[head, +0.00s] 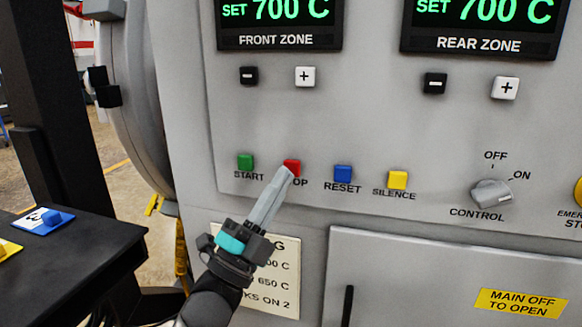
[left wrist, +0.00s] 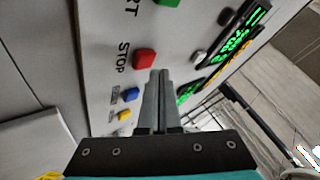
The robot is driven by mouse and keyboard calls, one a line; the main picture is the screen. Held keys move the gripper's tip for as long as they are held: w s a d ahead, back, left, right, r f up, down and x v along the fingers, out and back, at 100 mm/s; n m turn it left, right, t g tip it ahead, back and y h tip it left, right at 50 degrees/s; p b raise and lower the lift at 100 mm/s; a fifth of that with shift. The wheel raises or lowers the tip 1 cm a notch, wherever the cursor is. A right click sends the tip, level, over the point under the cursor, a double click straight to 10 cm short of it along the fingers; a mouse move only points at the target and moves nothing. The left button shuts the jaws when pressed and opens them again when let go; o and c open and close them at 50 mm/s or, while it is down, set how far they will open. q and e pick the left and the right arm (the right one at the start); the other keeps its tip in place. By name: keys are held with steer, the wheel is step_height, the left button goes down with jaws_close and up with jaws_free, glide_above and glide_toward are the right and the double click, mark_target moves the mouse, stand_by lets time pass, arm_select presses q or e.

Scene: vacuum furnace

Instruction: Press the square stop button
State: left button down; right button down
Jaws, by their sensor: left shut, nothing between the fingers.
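The square red stop button (head: 291,165) sits in the row on the grey control panel, between the green START button (head: 245,161) and the blue RESET button (head: 343,173). My left gripper (head: 286,175) is shut and empty, its fingertips just below and in front of the red button, covering part of the STOP label. In the left wrist view the red button (left wrist: 144,58) shows just beside the fingertips (left wrist: 158,74). I cannot tell whether they touch it. My right gripper is not in view.
A yellow SILENCE button (head: 397,179) and a CONTROL knob (head: 491,193) are to the right. Above are the front zone display (head: 278,20) and rear zone display (head: 480,25) with plus and minus buttons. A black table (head: 75,258) stands at the left.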

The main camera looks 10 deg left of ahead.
arm_select(q)
steer(key=shift+s+a+p, duration=0.1)
steer(key=shift+s+p, duration=0.5)
steer(key=shift+s, duration=1.95)
